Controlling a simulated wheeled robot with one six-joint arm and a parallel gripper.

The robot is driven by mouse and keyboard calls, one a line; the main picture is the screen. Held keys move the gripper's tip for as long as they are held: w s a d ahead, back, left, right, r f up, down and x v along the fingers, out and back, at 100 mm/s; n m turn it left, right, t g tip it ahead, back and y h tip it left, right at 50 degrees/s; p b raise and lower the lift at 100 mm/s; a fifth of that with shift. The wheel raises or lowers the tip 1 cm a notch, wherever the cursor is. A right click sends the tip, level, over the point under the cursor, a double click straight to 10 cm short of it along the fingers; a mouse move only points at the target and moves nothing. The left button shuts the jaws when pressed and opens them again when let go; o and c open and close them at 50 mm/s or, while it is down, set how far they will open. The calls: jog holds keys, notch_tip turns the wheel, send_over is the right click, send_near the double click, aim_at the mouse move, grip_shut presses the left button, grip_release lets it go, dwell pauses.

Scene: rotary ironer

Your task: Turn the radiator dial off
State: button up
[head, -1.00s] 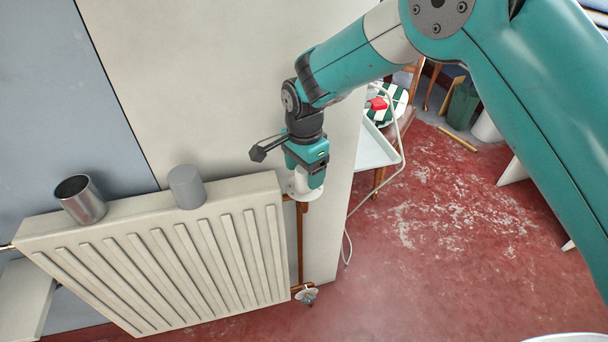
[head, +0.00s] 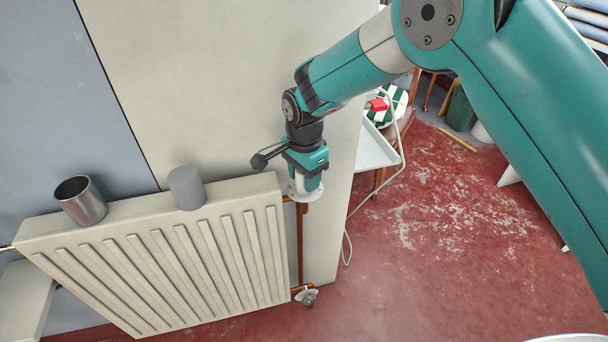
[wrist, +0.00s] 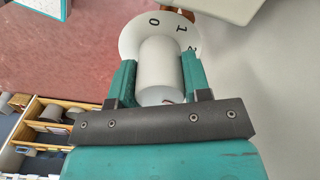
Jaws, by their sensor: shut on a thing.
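The radiator dial (wrist: 161,70) is a pale grey-white cylinder at the radiator's upper right corner. It also shows in the head view (head: 302,185), partly hidden by my gripper. Behind it in the wrist view is a white scale disc (wrist: 136,38) with 0, 1 and 2 visible; 0 is near the top middle and the others are to the right. A small dark mark shows at the dial's near end. My gripper (wrist: 159,72) is shut on the dial, one teal finger on each side. The white radiator (head: 160,255) stands against the wall.
A metal cup (head: 82,202) and a grey cylinder (head: 187,188) stand on top of the radiator. A copper pipe (head: 300,245) runs down below the dial. A pale tray or board (head: 374,150) with a white cord is to the right. Red floor is open at right.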

jog(key=n+p, duration=0.1)
jog(key=n, duration=0.2)
jog(key=shift+r, duration=0.1)
jog(key=n+p, duration=0.1)
jog(key=n, duration=0.2)
jog(key=shift+n, duration=0.4)
jog(key=n+p, duration=0.1)
jog(key=n, duration=0.5)
jog(key=shift+p, duration=0.3)
jog(key=n, duration=0.7)
jog(key=shift+n+p, duration=0.3)
jog(key=shift+p, duration=0.1)
jog(key=n, duration=0.6)
jog(key=shift+n, duration=0.3)
